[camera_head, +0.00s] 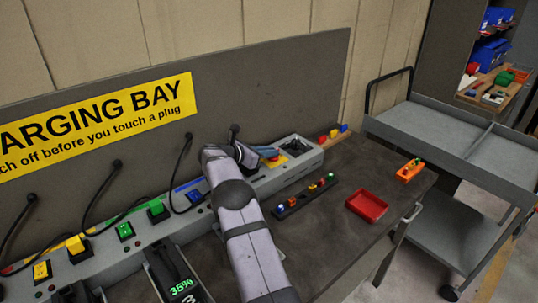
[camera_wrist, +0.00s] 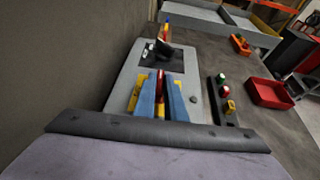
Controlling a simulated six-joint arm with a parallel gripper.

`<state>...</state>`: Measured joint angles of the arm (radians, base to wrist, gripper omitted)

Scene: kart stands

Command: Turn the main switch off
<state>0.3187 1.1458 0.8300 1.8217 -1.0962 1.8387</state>
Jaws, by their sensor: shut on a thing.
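The main switch shows as a red handle (camera_wrist: 160,78) over a yellow plate (camera_wrist: 133,97) on the grey charging strip. My gripper (camera_wrist: 161,98), with blue fingers, is shut on the red handle, one finger on each side. In the head view my gripper (camera_head: 266,153) reaches down to the right part of the strip, beside the yellow plate (camera_head: 297,148). The fingers and my arm hide much of the handle there, so its exact angle cannot be told.
A black panel with a dark lever (camera_wrist: 162,52) lies just beyond the switch. A dark rack of small coloured pieces (camera_head: 305,196) and a red tray (camera_head: 367,206) stand on the bench. Black cables (camera_head: 100,195) and plugs line the strip's left. A grey cart (camera_head: 440,130) stands right.

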